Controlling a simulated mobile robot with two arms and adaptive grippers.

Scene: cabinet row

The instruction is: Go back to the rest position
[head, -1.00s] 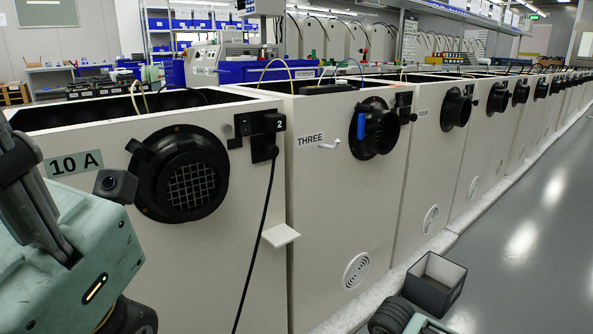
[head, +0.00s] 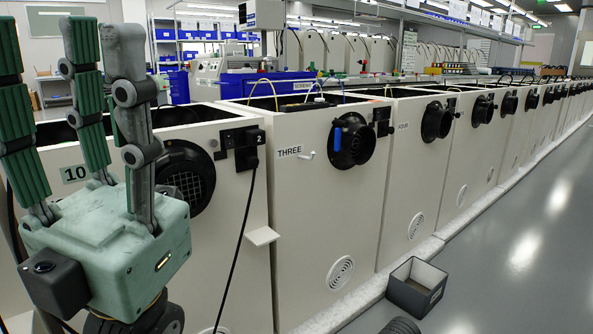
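My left gripper (head: 60,40) stands at the left of the head view with its green-padded fingers pointing up. The fingers are spread apart and nothing shows between them. Its pale green palm housing is in front of the cabinet marked 10 (head: 225,290) and covers part of that cabinet's face. My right gripper is not in view; only a dark ribbed piece, probably of my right arm, shows at the bottom edge.
A row of white cabinets, including one marked THREE (head: 290,220), runs away to the right. Round black vents (head: 351,146) stick out from their faces. An open grey box (head: 407,295) stands on the floor. The floor at right (head: 510,270) is clear.

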